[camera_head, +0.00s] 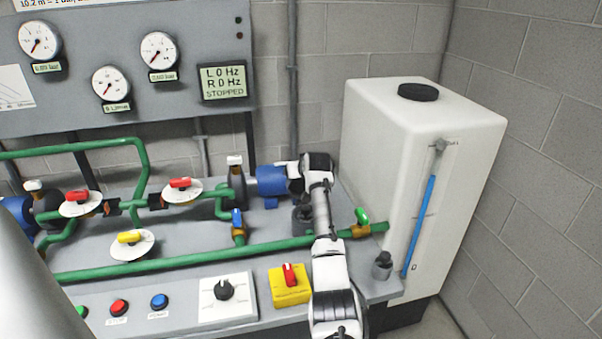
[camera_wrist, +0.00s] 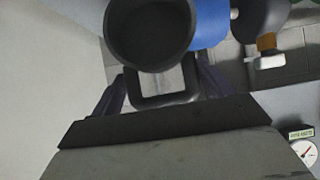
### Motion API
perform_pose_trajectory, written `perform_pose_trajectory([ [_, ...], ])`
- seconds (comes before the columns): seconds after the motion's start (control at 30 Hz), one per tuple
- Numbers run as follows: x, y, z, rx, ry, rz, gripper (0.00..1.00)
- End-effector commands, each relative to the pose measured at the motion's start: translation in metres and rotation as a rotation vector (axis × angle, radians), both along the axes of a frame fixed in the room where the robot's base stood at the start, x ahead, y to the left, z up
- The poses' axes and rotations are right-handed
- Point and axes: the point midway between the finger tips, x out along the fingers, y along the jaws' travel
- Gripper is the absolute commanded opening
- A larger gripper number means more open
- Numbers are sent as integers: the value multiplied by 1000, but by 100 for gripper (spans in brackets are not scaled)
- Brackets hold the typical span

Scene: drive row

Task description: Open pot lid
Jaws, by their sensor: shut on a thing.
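In the wrist view, the fingers of my gripper (camera_wrist: 158,86) are on both sides of a dark, squarish loop handle (camera_wrist: 162,100). The handle adjoins a round, dark grey part (camera_wrist: 150,38), which looks like the pot and its lid. I cannot tell whether the lid is raised or turned. In the head view, the grey pot (camera_head: 302,220) stands on the bench beside the blue motor, partly behind my arm. The fingers and handle are hidden there.
A blue motor (camera_head: 271,180) is close left of the pot. A green pipe (camera_head: 190,260) with a green-handled valve (camera_head: 362,217) crosses in front. A white tank (camera_head: 400,130) stands right, with a small grey fitting (camera_head: 382,266) near the bench corner. A gauge panel (camera_head: 120,100) stands behind.

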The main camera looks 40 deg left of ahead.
Motion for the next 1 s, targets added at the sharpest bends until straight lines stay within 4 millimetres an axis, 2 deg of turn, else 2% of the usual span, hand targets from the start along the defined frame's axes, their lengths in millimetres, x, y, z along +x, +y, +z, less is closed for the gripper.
perform_pose_trajectory([
  [0.03,6,0,14,2,-9,-6,38],
  [0.8,12,5,13,-47,30,-7,38],
  [0.83,12,5,13,-47,30,-7,80],
  [0.9,12,5,12,-48,31,-7,87],
  [1.0,11,5,10,-50,35,-5,87],
])
